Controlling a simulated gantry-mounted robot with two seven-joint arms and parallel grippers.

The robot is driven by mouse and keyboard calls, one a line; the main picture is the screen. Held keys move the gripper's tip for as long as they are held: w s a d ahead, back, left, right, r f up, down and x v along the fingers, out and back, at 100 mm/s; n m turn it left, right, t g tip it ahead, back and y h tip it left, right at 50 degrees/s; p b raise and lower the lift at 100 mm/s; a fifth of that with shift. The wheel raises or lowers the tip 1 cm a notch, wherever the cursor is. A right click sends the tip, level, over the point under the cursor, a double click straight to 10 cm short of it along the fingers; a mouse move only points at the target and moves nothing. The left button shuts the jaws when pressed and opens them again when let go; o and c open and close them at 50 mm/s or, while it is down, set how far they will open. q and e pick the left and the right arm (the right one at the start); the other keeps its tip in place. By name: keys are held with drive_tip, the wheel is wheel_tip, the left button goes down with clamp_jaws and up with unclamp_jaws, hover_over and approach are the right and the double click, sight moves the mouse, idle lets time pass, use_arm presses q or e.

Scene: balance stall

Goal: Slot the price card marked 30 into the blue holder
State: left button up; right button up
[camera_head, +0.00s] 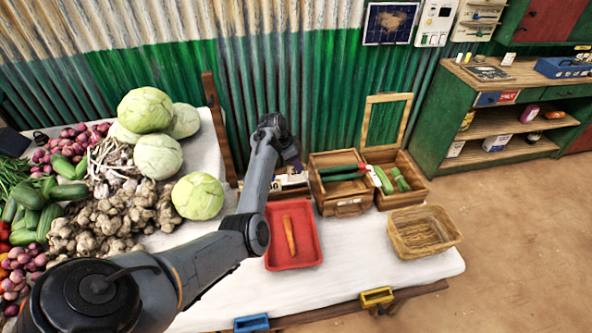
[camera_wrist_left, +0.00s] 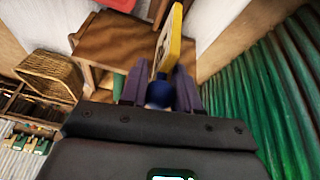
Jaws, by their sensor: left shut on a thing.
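My left gripper (camera_head: 291,158) is at the back of the white table, by a small box of cards (camera_head: 289,188). In the left wrist view the gripper (camera_wrist_left: 160,92) is shut on a yellow-edged card (camera_wrist_left: 172,42), which stands out past the fingertips. A dark blue part shows between the fingers at the card's near end. The number on the held card cannot be read. The blue holder (camera_head: 252,323) is on the table's front edge, empty and well apart from the gripper. My right gripper is not in view.
A yellow holder (camera_head: 376,297) is on the same front edge. A red tray (camera_head: 270,258) with a carrot lies before the box. Wooden crates (camera_head: 345,206) and a wicker basket (camera_head: 424,232) stand to the right. Vegetables, including cabbages (camera_head: 198,196), fill the left. The front strip is clear.

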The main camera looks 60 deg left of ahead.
use_arm(q)
wheel_tip(320, 180, up, 4)
drive_tip(key=shift+r+p, duration=0.1)
drive_tip(key=shift+p, duration=0.5)
drive_tip(key=shift+r+p, duration=1.4)
drive_tip(key=shift+p, duration=0.55)
drive_tip(key=shift+m, duration=0.3)
